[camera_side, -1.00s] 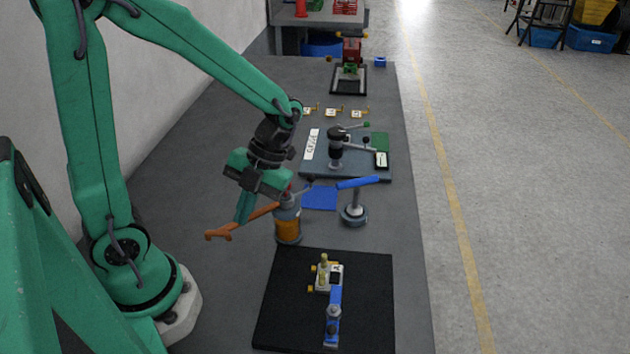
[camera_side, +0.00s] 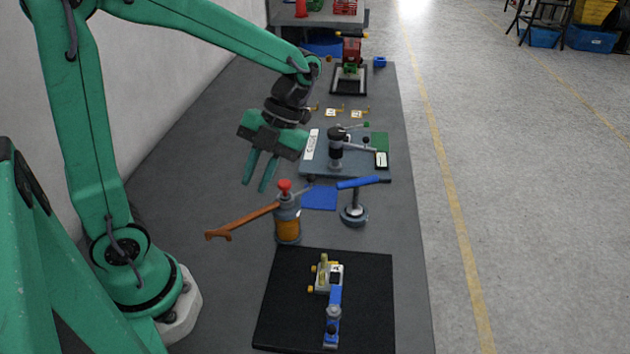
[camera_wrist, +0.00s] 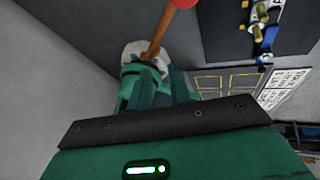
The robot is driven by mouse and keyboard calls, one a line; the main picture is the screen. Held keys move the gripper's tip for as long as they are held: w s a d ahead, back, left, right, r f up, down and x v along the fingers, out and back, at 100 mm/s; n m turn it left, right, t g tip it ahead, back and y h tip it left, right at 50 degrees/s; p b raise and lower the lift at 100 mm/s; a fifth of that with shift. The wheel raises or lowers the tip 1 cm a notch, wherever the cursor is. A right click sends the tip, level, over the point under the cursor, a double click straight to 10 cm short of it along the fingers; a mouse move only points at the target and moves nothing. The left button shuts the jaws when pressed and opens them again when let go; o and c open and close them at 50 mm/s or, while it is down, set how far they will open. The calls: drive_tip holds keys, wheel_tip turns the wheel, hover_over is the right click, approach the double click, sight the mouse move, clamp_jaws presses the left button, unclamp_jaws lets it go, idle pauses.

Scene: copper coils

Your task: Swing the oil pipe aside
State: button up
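The oil can (camera_side: 288,222) stands upright on the bench, with an orange band and a red knob (camera_side: 284,186) on top. A brown pipe (camera_side: 245,219) reaches from its upper part to the lower left and ends in a forked tip. My gripper (camera_side: 255,187) hangs above and left of the can, fingers pointing down and apart, with nothing between them. It touches neither can nor pipe. In the wrist view the red knob (camera_wrist: 185,3) is at the top edge and the brown pipe (camera_wrist: 159,32) runs down from it.
A blue-handled lever on a post (camera_side: 354,207) stands right of the can, beside a blue sheet (camera_side: 320,198). In front is a black mat (camera_side: 370,300) bearing a small blue and white fixture (camera_side: 332,300). A plate with a black-topped device (camera_side: 336,148) lies behind.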

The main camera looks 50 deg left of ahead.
drive_tip(key=o, duration=0.3)
drive_tip(key=shift+w, duration=0.3)
drive_tip(key=shift+o, duration=0.2)
drive_tip(key=n+t, duration=0.4)
drive_tip(key=n, duration=0.3)
approach(312, 175)
drive_tip(key=f, duration=0.2)
drive_tip(key=shift+d+r, duration=0.1)
drive_tip(key=shift+r, duration=0.05)
drive_tip(key=shift+s+a+f, duration=0.1)
drive_tip(key=shift+s+f, duration=0.15)
drive_tip(key=shift+f, duration=1)
drive_tip(key=shift+s+a+f, duration=0.1)
drive_tip(key=shift+s+f, duration=0.1)
drive_tip(key=shift+f, duration=1.1)
drive_tip(key=shift+s+a+f, duration=0.1)
drive_tip(key=shift+s+f, duration=0.15)
drive_tip(key=shift+f, duration=1)
drive_tip(key=shift+d, duration=0.1)
clamp_jaws()
